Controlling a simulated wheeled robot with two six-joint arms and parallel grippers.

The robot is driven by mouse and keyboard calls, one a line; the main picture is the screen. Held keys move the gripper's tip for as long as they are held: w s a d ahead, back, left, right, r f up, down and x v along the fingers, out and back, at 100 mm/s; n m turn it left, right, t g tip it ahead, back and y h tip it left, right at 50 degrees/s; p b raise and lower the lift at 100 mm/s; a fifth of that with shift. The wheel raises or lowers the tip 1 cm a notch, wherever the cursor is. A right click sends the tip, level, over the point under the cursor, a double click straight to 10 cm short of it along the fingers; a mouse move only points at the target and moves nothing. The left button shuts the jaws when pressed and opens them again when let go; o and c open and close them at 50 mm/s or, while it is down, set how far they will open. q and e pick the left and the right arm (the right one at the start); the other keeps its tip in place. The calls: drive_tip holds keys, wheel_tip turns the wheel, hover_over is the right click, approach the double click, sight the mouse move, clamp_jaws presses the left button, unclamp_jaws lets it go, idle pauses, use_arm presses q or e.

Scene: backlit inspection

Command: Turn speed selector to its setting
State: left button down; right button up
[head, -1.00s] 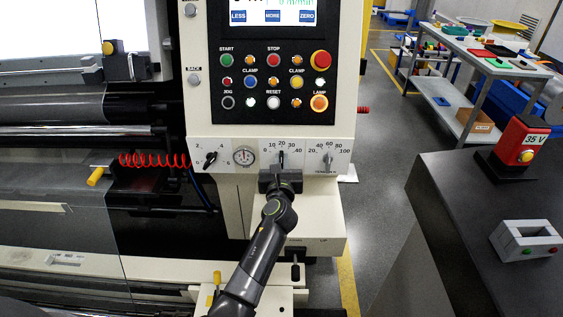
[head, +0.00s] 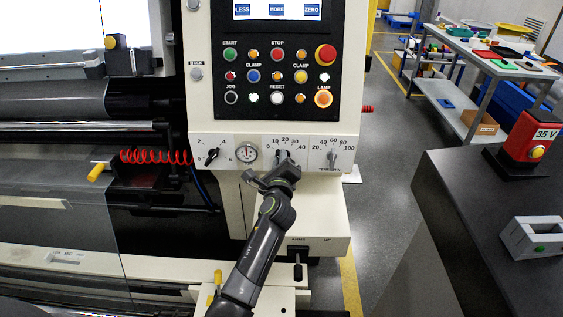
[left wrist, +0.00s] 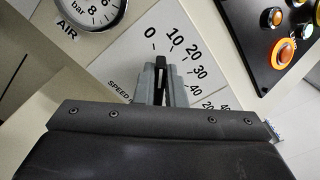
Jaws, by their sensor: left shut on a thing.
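The speed selector (left wrist: 160,77) is a small dark knob with a light line, on a white plate marked 0 to 40. In the left wrist view its tip points up toward the 0 to 10 end; the exact value is hard to tell. In the head view the selector (head: 283,155) sits between the pressure gauge and the tension knob, partly hidden by my gripper. My left gripper (left wrist: 160,87) is shut on the selector, one grey finger on each side. It also shows in the head view (head: 282,161), tilted against the panel. My right gripper is not in view.
The air gauge (head: 246,153) is close on the left, the tension knob (head: 332,158) on the right. The button panel (head: 275,75) is above. A red coiled hose (head: 155,157) hangs at left. A dark bench (head: 480,225) stands right, with floor between.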

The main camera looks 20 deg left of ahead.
use_arm(q)
drive_tip(key=shift+a+f+n+b, duration=0.15)
drive_tip(key=shift+n+b, duration=0.3)
drive_tip(key=shift+n, duration=0.75)
drive_tip(key=c, duration=1.5)
unclamp_jaws()
